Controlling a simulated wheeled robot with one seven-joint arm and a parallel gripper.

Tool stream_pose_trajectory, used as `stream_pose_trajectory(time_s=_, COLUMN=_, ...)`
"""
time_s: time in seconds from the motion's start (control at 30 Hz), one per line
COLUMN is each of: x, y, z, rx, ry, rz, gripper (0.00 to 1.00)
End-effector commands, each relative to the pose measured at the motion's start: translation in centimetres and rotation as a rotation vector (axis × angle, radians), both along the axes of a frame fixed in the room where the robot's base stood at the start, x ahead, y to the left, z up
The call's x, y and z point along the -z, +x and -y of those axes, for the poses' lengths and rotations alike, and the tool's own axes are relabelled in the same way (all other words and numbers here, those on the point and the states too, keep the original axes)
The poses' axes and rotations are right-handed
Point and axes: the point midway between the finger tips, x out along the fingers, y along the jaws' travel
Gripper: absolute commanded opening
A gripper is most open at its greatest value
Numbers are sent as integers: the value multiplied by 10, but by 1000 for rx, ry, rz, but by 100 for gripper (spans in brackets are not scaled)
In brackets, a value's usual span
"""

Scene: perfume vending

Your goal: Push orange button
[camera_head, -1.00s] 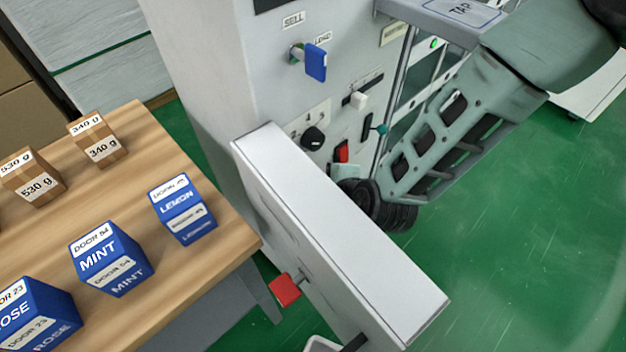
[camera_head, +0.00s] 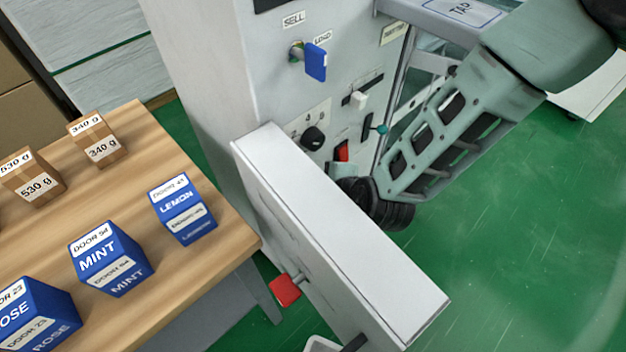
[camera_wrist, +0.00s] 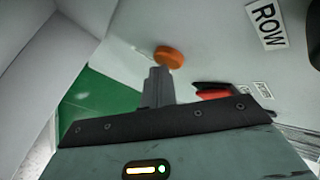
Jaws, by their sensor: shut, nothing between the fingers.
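The orange button (camera_wrist: 169,57) is a round knob on the light panel, near the top middle of the wrist view. My gripper (camera_wrist: 158,75) is shut and empty, and its fingertips appear just below the button's lower left edge. I cannot tell whether they touch it. In the head view the fingertips and the orange button are hidden behind the white ledge and my wrist.
A red switch (camera_wrist: 212,92) and a ROW label (camera_wrist: 267,24) are close by on the panel. A white ledge (camera_head: 335,230) juts out beside my wrist. The panel also has a blue key (camera_head: 316,62) and a black knob (camera_head: 313,138). A wooden table (camera_head: 140,170) with boxes stands at left.

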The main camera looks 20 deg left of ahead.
Motion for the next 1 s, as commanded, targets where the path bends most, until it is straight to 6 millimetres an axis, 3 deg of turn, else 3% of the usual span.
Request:
stream_pose_trajectory(time_s=0.63, x=0, y=-6, z=15, rx=0, ry=0, rz=0, gripper=0)
stream_pose_trajectory(time_s=1.0, x=0, y=-19, z=46, rx=0, ry=-1, rz=-1, gripper=0)
